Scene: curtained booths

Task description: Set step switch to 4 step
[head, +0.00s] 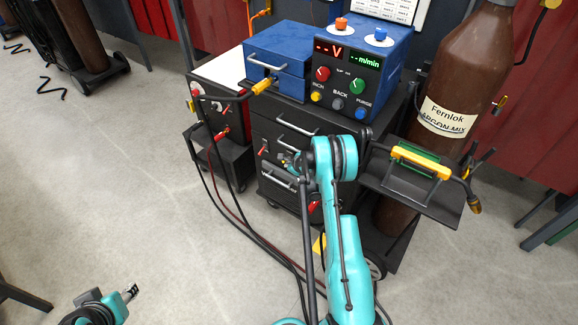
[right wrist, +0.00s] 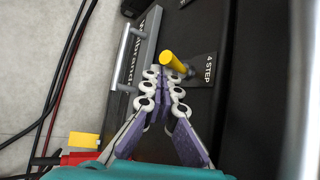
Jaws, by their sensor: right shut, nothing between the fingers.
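The step switch is a short yellow lever (right wrist: 173,62) in the right wrist view, beside a dark plate marked "4 STEP" (right wrist: 207,69). Its tip slants up and left, away from the label. Any other label is hidden. My right gripper (right wrist: 166,72) is shut and empty, its fingertips right at the lever; I cannot tell whether they touch it. In the head view my right gripper (head: 289,162) is at the front of the black welder cabinet (head: 262,130), partly hidden by my arm. My left gripper (head: 131,292) is at the bottom left, far from the cabinet; its jaw state is unclear.
A grey handle bar (right wrist: 123,60) stands near the lever. A blue box with a control panel (head: 345,80) tops the cabinet. A side shelf with a yellow-handled torch (head: 421,160) and a brown gas bottle (head: 455,75) stand right.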

